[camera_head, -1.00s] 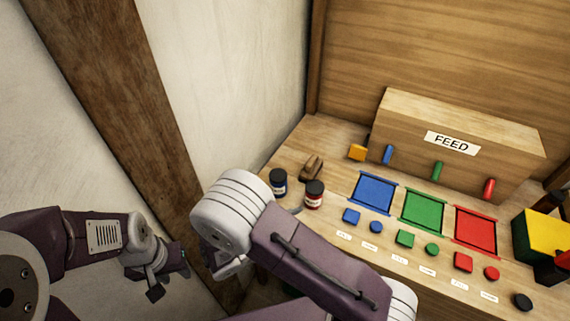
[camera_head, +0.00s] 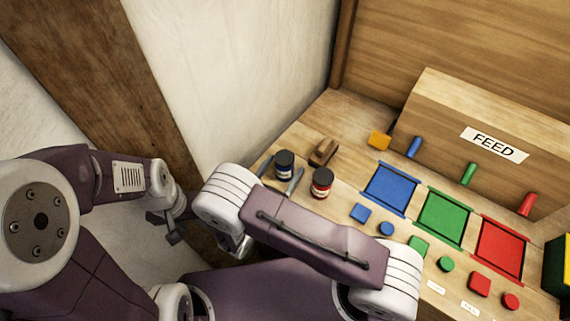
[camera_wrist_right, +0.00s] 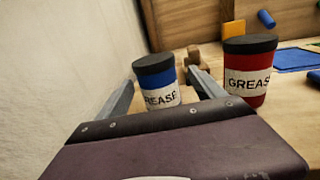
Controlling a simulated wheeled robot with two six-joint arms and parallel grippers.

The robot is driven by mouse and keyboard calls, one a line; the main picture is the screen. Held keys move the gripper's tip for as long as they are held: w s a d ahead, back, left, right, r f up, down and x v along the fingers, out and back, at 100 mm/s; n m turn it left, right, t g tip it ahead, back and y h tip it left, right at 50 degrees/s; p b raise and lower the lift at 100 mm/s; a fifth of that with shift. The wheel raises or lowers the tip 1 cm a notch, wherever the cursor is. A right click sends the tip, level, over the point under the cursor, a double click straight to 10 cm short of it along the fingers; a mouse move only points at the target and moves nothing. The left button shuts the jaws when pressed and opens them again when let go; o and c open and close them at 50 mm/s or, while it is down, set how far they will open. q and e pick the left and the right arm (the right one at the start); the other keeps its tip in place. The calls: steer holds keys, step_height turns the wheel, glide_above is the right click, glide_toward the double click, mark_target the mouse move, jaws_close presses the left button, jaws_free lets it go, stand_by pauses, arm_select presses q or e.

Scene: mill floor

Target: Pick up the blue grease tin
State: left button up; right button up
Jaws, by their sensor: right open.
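The blue grease tin (camera_head: 284,168) has a black lid and a white label and stands upright on the bench. It also shows in the right wrist view (camera_wrist_right: 156,80). My right gripper (camera_head: 282,165) is open, with one finger on each side of the blue tin. In the right wrist view its fingers (camera_wrist_right: 161,80) flank the tin, with a small gap at the right; I cannot tell whether the left finger touches. My left gripper (camera_head: 174,228) hangs at the left, away from the bench; its jaws are too small to read.
A red grease tin (camera_head: 322,184) stands close to the right finger. A brown wooden piece (camera_head: 323,151) lies behind the tins. Blue (camera_head: 390,190), green (camera_head: 444,216) and red (camera_head: 500,249) trays and several coloured blocks fill the bench to the right, before the FEED box (camera_head: 480,130).

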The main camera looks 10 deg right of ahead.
mark_target(289, 157)
steer(key=x, duration=0.4)
steer(key=shift+w+d+r+p, duration=0.1)
steer(key=shift+w+p, duration=0.2)
steer(key=shift+r, duration=0.1)
jaws_close()
step_height(289, 157, up, 10)
steer(key=shift+p, duration=0.4)
